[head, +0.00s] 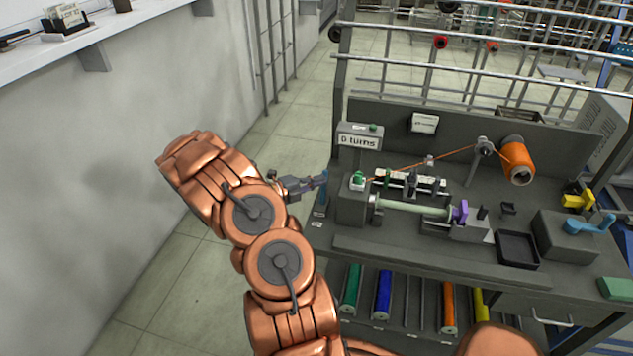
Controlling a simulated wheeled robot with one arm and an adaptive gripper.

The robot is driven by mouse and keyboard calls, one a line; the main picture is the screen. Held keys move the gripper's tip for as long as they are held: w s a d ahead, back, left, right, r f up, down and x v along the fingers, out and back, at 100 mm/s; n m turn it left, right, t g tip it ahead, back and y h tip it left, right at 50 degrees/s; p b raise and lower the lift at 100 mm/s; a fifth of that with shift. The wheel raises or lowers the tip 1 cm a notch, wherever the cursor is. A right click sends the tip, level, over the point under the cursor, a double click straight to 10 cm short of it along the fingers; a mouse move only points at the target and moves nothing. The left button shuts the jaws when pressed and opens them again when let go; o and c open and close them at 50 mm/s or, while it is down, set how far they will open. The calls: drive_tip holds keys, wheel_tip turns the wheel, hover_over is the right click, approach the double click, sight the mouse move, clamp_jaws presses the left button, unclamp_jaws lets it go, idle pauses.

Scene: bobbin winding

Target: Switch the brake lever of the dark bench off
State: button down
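The dark bench (400,252) stands on the right with a winding machine on it. A narrow upright blue part (322,190) is at the bench's left edge, next to the machine's grey housing. Another blue handle (590,226) lies on a grey box at the bench's right. I cannot tell from this view which of them is the brake lever, or its setting. My gripper (308,185) points right, close to the upright blue part; whether it touches is unclear. Its fingers are small and partly hidden, so their opening does not show.
A "0 turns" display (359,141) rises above the housing. An orange spool (518,160) feeds thread to the machine. A black tray (517,249) sits at the bench front; coloured rolls (383,294) lie below. The floor left of the bench is free up to the wall.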

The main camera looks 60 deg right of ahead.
drive_tip(key=shift+d+r, duration=0.15)
drive_tip(key=shift+r, duration=0.05)
idle(0.3)
drive_tip(key=shift+a+r+p, duration=0.15)
drive_tip(key=shift+a+p, duration=0.15)
drive_tip(key=shift+a, duration=0.15)
drive_tip(key=s+a+r+b+v, duration=0.1)
drive_tip(key=r+b+v, duration=0.1)
drive_tip(key=v, duration=1)
drive_tip(key=shift+s, duration=0.35)
drive_tip(key=shift+r, duration=0.1)
